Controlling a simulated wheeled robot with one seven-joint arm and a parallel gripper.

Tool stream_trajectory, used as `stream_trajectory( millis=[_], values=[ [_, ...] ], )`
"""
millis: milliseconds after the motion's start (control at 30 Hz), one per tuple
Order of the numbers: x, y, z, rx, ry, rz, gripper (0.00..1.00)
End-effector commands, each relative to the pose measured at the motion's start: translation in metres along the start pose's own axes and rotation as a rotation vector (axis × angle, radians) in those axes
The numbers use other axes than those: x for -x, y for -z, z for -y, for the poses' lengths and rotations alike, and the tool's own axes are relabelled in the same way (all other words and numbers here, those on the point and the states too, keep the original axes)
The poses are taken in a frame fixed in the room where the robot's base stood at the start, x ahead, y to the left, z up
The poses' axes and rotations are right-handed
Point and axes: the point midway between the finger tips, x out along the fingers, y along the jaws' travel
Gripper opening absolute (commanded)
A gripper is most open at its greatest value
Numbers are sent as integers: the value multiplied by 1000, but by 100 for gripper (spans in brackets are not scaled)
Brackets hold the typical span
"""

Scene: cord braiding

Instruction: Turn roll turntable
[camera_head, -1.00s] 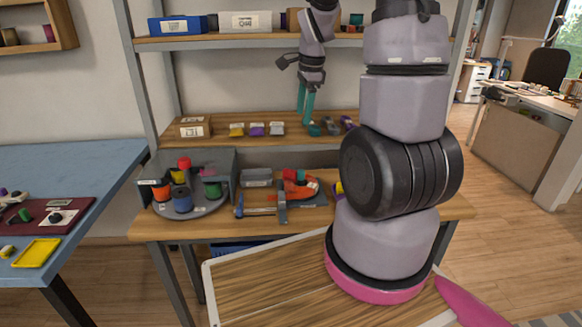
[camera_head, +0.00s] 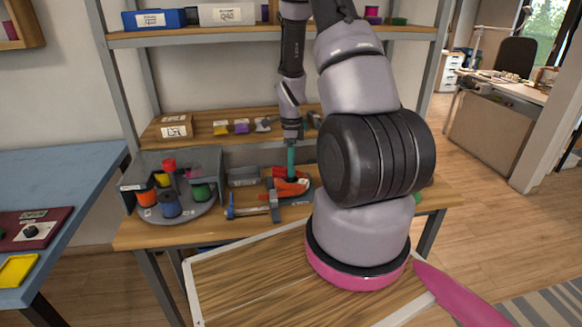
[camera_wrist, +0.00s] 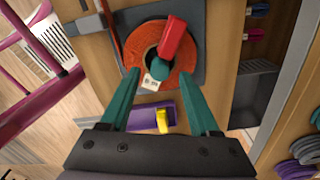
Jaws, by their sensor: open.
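A grey round turntable (camera_head: 185,213) stands at the left of the lower shelf in the head view. It carries several coloured rolls: an orange roll (camera_head: 146,196), a blue roll (camera_head: 169,205) and a green roll (camera_head: 201,193). A red piece (camera_head: 169,164) rises near its middle. My gripper (camera_head: 291,172) points down to the right of the turntable, over an orange-red roll (camera_head: 288,187). In the wrist view my gripper (camera_wrist: 160,73) is open, its teal fingers spread before the orange-red roll (camera_wrist: 182,80), which has a red handle (camera_wrist: 173,38). Contact cannot be told.
A blue clamp-like tool (camera_head: 240,211) lies between the turntable and the orange-red roll. A grey panel (camera_head: 135,170) stands behind the turntable. The middle shelf (camera_head: 195,137) above holds small coloured items.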

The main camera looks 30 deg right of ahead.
Motion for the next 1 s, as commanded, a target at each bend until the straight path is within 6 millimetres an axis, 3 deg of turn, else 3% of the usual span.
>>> stream_trajectory(
  millis=[200,500,533,600,700,1000],
  values=[
    [-22,0,0,-1,0,0,62],
    [-24,0,0,0,1,0,62],
    [-24,0,0,0,1,0,59],
    [-24,0,0,1,1,0,32],
    [-24,0,0,1,1,0,0],
    [-23,0,1,12,2,0,0]
  ],
)
